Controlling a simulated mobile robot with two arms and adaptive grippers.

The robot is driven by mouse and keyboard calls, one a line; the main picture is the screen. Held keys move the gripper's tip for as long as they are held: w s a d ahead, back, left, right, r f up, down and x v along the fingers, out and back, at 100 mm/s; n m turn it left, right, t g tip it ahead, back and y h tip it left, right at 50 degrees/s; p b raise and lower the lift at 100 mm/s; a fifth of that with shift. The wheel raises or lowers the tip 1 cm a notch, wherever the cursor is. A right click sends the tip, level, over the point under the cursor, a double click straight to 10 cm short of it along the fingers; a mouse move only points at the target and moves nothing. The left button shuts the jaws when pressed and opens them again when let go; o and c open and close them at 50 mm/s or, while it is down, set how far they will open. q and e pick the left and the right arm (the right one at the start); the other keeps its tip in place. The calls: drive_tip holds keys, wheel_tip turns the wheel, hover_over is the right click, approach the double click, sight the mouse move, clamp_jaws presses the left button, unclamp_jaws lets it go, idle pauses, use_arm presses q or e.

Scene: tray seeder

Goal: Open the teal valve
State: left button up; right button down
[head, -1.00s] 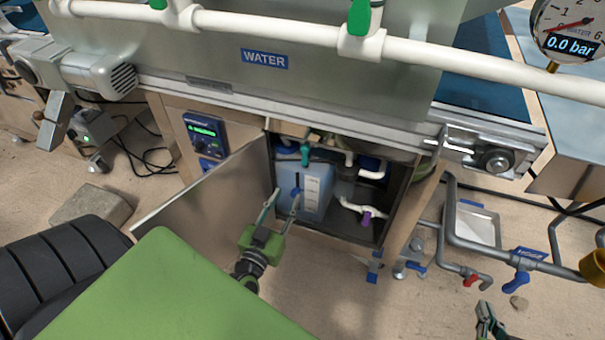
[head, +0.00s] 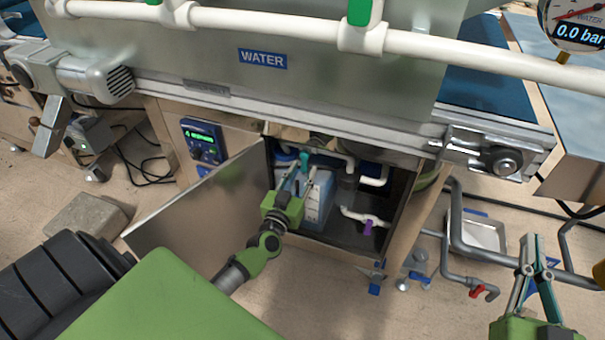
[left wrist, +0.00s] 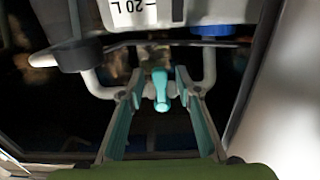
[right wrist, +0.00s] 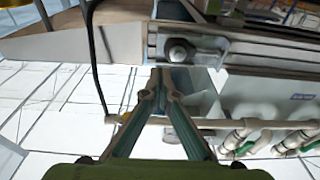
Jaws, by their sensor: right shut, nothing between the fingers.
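The teal valve (head: 304,158) is on white piping inside the open cabinet, near its top. In the left wrist view its teal handle (left wrist: 160,88) points towards the camera. My left gripper (head: 293,174) reaches into the cabinet opening, just below the valve in the head view. It is open, with one finger on each side of the handle in the left wrist view (left wrist: 158,98) and visible gaps to it. My right gripper (head: 533,240) is shut and empty, outside the cabinet at the right. Its fingertips meet in the right wrist view (right wrist: 158,78).
The cabinet door (head: 205,205) stands open to the left of my left arm. A blue-white tank (head: 318,200) and a purple valve (head: 367,228) are inside. Grey pipes with a red valve (head: 478,292) run near my right gripper. A stone block (head: 88,216) lies on the floor.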

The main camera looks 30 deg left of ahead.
use_arm(q)
drive_tip(key=shift+w, duration=0.3)
use_arm(e)
drive_tip(key=shift+r, duration=0.4)
use_arm(q)
clamp_jaws()
